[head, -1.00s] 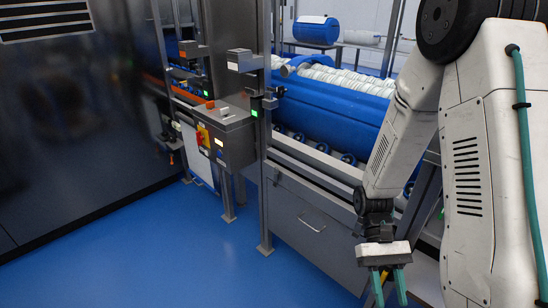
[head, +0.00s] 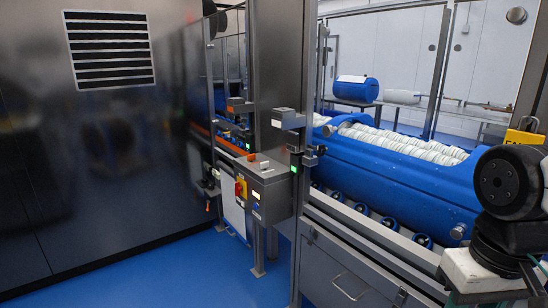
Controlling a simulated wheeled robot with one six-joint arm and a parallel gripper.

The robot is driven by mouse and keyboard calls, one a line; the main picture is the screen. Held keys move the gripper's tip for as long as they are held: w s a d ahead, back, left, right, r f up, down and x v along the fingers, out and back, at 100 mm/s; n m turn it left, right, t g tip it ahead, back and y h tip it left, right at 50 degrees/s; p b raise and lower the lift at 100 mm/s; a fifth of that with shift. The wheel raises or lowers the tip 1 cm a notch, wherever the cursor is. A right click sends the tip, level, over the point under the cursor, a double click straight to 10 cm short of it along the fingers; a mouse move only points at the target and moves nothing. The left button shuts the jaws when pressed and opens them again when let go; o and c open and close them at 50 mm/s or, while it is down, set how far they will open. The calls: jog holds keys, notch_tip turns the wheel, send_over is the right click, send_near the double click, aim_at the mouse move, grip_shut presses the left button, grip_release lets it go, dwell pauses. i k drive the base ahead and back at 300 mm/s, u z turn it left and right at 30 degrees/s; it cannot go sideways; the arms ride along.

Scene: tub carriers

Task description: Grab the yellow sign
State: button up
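A yellow sign (head: 524,138) with dark lettering shows at the right edge of the head view, behind and above my arm's black joint. Only its upper part is visible; the rest is hidden by my arm or cut off by the frame. A grey piece sits at its top.
A conveyor carries a large blue tub (head: 400,180) with rows of white items, left of my arm. A steel post and a control box (head: 262,190) stand in the middle. A dark machine wall fills the left. Blue floor (head: 190,275) is open at lower left.

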aim_at(512, 136)
jog(key=u, duration=0.65)
jog(key=k, duration=0.95)
jog(key=z, duration=1.05)
jog(key=i, duration=0.5)
jog(key=u, duration=0.05)
